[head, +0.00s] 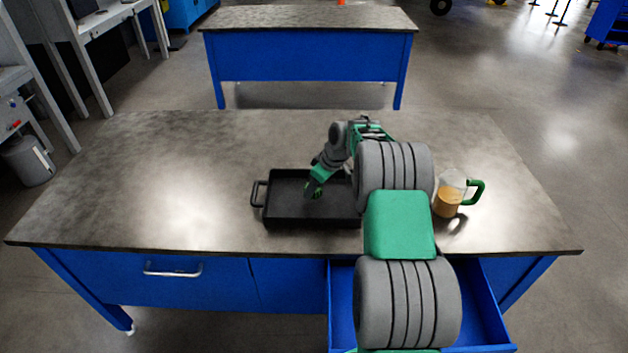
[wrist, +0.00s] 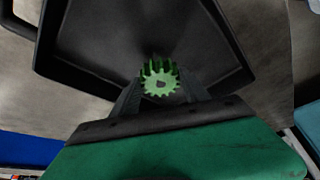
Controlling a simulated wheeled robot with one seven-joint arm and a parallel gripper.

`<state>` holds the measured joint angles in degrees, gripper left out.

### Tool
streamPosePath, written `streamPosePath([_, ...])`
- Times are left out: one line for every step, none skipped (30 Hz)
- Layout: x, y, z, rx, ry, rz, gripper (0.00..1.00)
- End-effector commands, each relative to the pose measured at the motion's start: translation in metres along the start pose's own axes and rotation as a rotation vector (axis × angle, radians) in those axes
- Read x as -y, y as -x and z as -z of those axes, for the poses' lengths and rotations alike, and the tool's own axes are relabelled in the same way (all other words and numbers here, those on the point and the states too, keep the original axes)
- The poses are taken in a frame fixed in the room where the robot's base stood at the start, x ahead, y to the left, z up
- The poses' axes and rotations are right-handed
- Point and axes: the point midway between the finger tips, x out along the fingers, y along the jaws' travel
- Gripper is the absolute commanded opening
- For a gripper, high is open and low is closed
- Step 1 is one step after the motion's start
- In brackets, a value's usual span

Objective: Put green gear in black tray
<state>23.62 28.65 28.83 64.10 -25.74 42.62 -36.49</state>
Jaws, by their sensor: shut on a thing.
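The black tray (head: 290,212) lies on the workbench, with a handle on its left side; its right part is hidden behind my arm. My gripper (head: 314,190) is over the tray, pointing down. In the wrist view my gripper (wrist: 160,92) is shut on the green gear (wrist: 160,85), which sits between the two fingers with its toothed face and centre hole showing. The tray's dark floor and raised rim (wrist: 232,40) surround the gear in that view. In the head view the gear (head: 315,190) is small and dark green at the fingertips. I cannot tell whether it touches the tray floor.
A glass mug (head: 450,195) with brown content and a green handle stands right of my arm. A blue drawer (head: 482,300) is open below the bench's front edge. The bench top (head: 150,190) left of the tray is clear.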

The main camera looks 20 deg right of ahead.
Motion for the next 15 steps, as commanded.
streamPosePath([0.000, -0.013, -0.005, 0.000, 0.001, 0.000, 0.00])
streamPosePath([0.000, -0.017, -0.006, -0.001, 0.002, 0.000, 0.00])
streamPosePath([0.001, -0.021, -0.007, -0.001, 0.002, 0.000, 0.00])
streamPosePath([0.001, -0.023, -0.008, -0.001, 0.002, 0.000, 0.00])
streamPosePath([0.001, -0.024, -0.009, -0.001, 0.002, 0.000, 0.00])
streamPosePath([0.001, -0.025, -0.009, -0.001, 0.003, 0.000, 0.00])
streamPosePath([0.001, -0.026, -0.009, -0.001, 0.003, 0.000, 0.00])
streamPosePath([0.001, -0.026, -0.009, -0.001, 0.003, 0.000, 0.00])
streamPosePath([0.002, -0.026, -0.008, -0.001, 0.004, 0.000, 0.00])
streamPosePath([0.002, -0.026, -0.008, -0.001, 0.004, 0.000, 0.00])
streamPosePath([0.002, -0.025, -0.008, -0.001, 0.004, 0.000, 0.00])
streamPosePath([0.002, -0.025, -0.008, -0.001, 0.004, 0.000, 0.00])
streamPosePath([0.002, -0.025, -0.008, -0.001, 0.004, 0.000, 0.00])
streamPosePath([0.002, -0.025, -0.008, -0.001, 0.004, 0.000, 0.00])
streamPosePath([0.002, -0.025, -0.008, -0.001, 0.003, 0.000, 0.00])
